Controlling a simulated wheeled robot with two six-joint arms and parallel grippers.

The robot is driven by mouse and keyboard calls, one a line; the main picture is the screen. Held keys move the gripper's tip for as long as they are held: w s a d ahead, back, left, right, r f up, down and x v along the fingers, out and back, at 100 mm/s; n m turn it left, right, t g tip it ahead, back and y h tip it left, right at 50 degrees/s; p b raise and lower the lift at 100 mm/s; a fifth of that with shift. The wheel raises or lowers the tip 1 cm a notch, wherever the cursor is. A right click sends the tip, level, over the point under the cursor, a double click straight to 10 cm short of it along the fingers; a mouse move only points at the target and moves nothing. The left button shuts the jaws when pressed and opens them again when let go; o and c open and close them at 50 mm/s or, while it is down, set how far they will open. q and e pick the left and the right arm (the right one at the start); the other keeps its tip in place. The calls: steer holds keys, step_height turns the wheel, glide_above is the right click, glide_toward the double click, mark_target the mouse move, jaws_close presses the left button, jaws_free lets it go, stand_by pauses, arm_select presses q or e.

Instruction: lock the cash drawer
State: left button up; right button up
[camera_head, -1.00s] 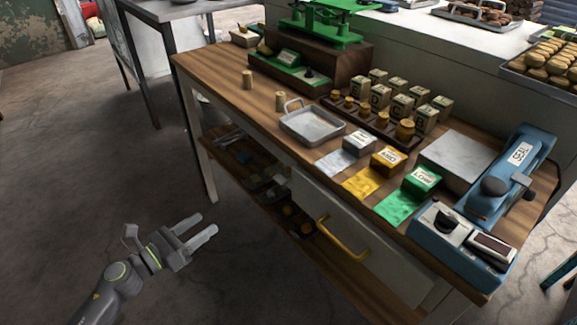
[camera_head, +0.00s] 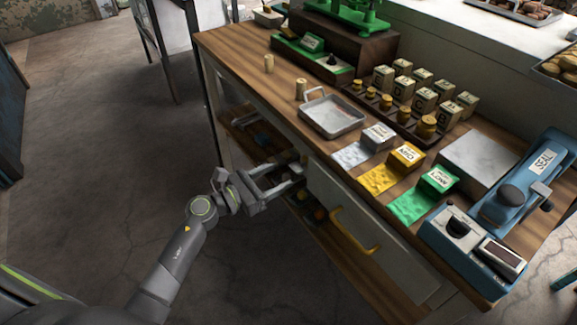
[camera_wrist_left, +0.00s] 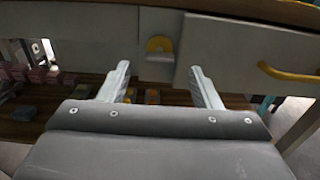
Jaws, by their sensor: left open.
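The cash drawer's pale front (camera_head: 392,252) has a yellow bar handle (camera_head: 350,236) and sits under the wooden counter. In the left wrist view the drawer front (camera_wrist_left: 235,58) is on the right, its left edge ahead of the right finger. It looks proud of the frame; I cannot tell how far. A yellow round-topped piece (camera_wrist_left: 158,44) on a small grey plate, perhaps the lock, is left of that edge. My left gripper (camera_head: 294,172) is open and empty, left of the drawer; its fingers (camera_wrist_left: 159,69) straddle the yellow piece's line from below, apart from it. My right gripper is out of view.
The counter (camera_head: 235,52) holds a metal pan (camera_head: 332,117), coloured boxes, weights and a blue machine (camera_head: 470,248). A low shelf (camera_head: 250,128) with small goods lies under it. The floor (camera_head: 90,150) to the left is clear.

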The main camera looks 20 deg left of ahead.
mark_target(292, 169)
arm_select(q)
steer(key=shift+x, duration=2.3)
steer(key=c, duration=1)
